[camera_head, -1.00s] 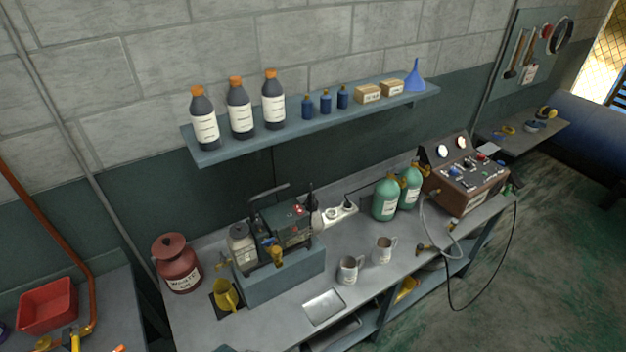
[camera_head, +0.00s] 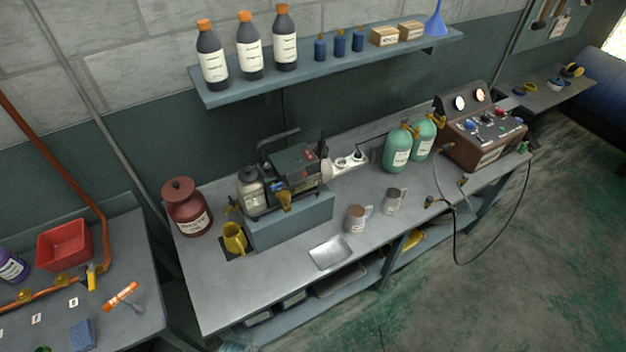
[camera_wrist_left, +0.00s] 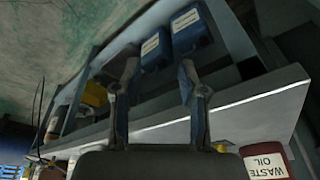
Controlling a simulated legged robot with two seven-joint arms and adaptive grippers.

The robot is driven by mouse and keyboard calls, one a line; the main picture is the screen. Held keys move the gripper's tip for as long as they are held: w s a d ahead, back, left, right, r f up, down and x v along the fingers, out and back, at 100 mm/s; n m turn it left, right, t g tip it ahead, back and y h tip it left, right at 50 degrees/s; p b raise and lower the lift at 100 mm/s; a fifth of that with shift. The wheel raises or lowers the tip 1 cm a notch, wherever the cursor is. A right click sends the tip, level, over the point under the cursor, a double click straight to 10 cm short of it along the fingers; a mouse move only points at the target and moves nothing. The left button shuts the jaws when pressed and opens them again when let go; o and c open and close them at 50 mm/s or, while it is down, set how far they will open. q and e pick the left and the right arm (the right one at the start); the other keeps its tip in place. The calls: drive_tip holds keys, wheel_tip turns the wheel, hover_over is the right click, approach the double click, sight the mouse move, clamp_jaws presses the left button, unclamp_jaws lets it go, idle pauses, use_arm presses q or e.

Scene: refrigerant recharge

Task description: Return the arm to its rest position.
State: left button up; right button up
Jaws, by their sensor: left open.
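My left gripper (camera_wrist_left: 158,85) shows in the left wrist view with its two fingers apart and nothing between them. It is close to the front edge of the workbench (camera_wrist_left: 240,115), whose lower shelf with blue bins (camera_wrist_left: 190,32) lies beyond the fingers. Neither of my grippers shows in the head view, and my right gripper is in no frame. The red waste oil can (camera_wrist_left: 264,162) is at the lower right of the wrist view; in the head view it stands at the left end of the workbench (camera_head: 187,208).
A wall shelf (camera_head: 340,62) carries bottles. The bench's front left is bare.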

use_arm(q)
drive_tip(key=s+f+g+b, duration=0.15)
drive_tip(key=s+f, duration=0.25)
drive_tip(key=f, duration=0.8)
drive_tip(key=s+f+b, duration=0.2)
drive_tip(key=s+f, duration=0.2)
drive_tip(key=f, duration=0.8)
drive_tip(key=s+a+f+b, duration=0.3)
drive_tip(key=s+f, duration=0.8)
drive_tip(key=s, duration=0.2)
drive_tip(key=shift+a+f, duration=0.15)
drive_tip(key=shift+a, duration=0.05)
